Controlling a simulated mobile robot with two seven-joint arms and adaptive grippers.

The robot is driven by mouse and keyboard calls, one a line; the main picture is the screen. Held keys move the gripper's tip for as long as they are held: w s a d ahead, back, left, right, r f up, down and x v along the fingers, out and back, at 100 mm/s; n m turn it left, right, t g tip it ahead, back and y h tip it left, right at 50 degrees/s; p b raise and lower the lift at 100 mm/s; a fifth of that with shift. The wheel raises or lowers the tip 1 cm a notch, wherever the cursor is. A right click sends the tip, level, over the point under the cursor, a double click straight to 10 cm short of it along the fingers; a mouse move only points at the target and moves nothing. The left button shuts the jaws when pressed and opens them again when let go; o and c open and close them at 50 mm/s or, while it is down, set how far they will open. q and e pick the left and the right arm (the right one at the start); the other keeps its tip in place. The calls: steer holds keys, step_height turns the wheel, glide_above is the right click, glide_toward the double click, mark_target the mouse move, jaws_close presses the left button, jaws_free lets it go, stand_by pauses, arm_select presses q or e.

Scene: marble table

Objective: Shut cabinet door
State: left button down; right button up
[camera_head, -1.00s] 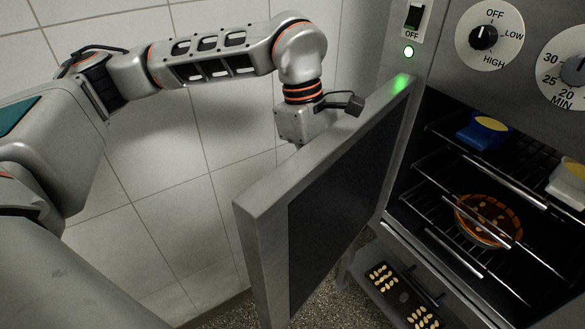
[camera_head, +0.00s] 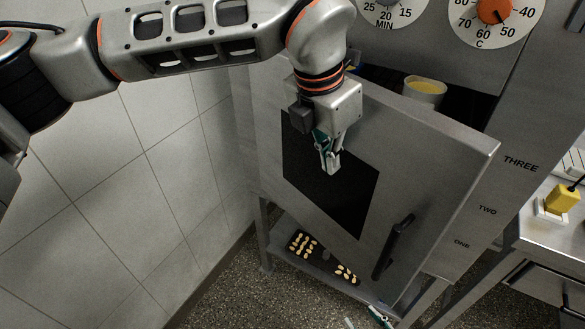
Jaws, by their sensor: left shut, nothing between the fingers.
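The grey metal cabinet door (camera_head: 420,160), with a dark window and a black bar handle (camera_head: 393,247), is hinged at the left and stands partly open. Its top right corner sticks out from the cabinet (camera_head: 440,50). My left gripper (camera_head: 331,168) is shut and empty, pointing down in front of the door's outer face, over the window. I cannot tell whether it touches the door. The tips of my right gripper (camera_head: 364,320) show at the bottom edge, apart, below the door; the rest of it is out of the picture.
A pale cup with yellow contents (camera_head: 425,91) shows inside, above the door. A dark tray with pale pieces (camera_head: 304,244) lies on the shelf below. A tiled wall (camera_head: 150,190) is at the left, a metal counter (camera_head: 545,235) at the right.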

mark_target(347, 152)
arm_select(q)
steer(key=shift+n, duration=0.8)
steer(key=w+d, duration=0.2)
steer(key=d, duration=0.1)
steer(key=shift+d, duration=0.25)
steer(key=shift+w+d+n, duration=0.4)
steer(key=shift+w+d, duration=0.25)
steer(key=shift+d, duration=0.1)
